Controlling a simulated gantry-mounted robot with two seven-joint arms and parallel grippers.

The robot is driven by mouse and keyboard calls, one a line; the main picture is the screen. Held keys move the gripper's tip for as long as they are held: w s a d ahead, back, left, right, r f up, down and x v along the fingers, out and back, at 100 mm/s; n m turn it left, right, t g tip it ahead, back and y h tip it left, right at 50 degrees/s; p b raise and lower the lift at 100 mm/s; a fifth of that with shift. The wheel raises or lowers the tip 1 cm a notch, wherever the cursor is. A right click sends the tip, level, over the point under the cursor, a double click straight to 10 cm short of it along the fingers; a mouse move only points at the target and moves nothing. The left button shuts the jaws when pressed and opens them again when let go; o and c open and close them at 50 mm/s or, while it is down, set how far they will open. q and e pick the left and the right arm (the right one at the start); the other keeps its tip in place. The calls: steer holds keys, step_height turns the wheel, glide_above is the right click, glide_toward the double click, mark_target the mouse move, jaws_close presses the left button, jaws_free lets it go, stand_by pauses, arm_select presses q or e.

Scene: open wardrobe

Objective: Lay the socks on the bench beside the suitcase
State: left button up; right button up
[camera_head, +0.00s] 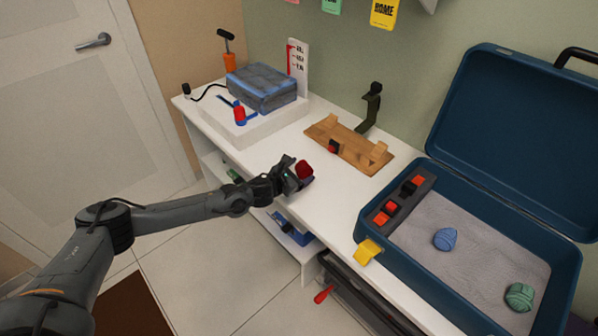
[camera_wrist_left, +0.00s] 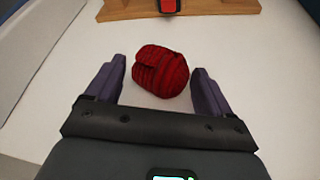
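A dark red rolled sock bundle (camera_head: 304,168) lies on the white bench (camera_head: 285,150) to the left of the blue suitcase (camera_head: 430,285). My left gripper (camera_head: 300,178) is at the red socks. In the left wrist view the red socks (camera_wrist_left: 160,72) sit between the spread fingers of the left gripper (camera_wrist_left: 158,68), with a gap on each side. A blue sock bundle (camera_head: 445,239) and a green sock bundle (camera_head: 519,297) lie inside the open suitcase on its grey lining. My right gripper is not in view.
A wooden stand (camera_head: 350,146) is on the bench behind the red socks. A grey-blue box (camera_head: 262,88) rests on a white platform (camera_head: 243,127) at the far left end. Shelves lie below the bench.

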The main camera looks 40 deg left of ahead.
arm_select(q)
steer(key=shift+o, duration=1.3)
